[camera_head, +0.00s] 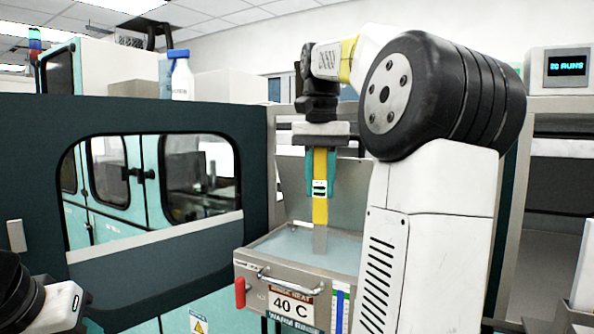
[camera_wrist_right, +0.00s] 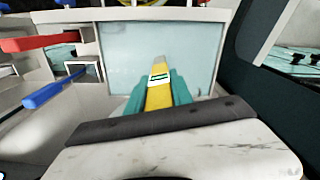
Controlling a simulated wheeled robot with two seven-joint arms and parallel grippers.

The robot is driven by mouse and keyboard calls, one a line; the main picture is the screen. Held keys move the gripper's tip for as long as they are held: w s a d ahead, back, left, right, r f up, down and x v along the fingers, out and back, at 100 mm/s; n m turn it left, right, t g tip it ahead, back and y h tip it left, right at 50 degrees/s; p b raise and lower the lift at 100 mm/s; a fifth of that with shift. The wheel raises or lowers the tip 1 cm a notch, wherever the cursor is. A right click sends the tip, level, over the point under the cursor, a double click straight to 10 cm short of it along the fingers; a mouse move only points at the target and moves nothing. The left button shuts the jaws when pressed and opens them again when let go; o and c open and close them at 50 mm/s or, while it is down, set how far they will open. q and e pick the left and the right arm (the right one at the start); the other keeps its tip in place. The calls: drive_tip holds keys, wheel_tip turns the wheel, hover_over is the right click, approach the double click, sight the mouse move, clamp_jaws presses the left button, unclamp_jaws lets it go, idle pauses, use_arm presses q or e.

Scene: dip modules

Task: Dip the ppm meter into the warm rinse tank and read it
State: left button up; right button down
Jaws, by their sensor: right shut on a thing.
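The ppm meter (camera_head: 320,210) is a yellow stick with a small display and a grey tip, held upright. My right gripper (camera_head: 320,190), with teal fingers, is shut on it. The warm rinse tank (camera_head: 270,283) is a metal tank labelled 40 C, full of pale liquid. The meter's grey tip is over the tank's opening, at or just above the liquid; I cannot tell whether it touches. In the right wrist view the meter (camera_wrist_right: 160,92) points over the liquid. The display is too small to read. At lower left my left arm shows, but not its gripper fingers.
A red handle (camera_head: 240,292) is on the tank's left front corner, and a blue one shows in the right wrist view (camera_wrist_right: 48,95). A dark panel with a window (camera_head: 200,262) stands left of the tank. A white bottle (camera_head: 181,78) stands on top.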

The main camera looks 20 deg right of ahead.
drive_tip(key=shift+f, duration=4.05)
wheel_tip(320, 180, up, 15)
drive_tip(key=shift+f, duration=0.2)
idle(0.5)
idle(0.8)
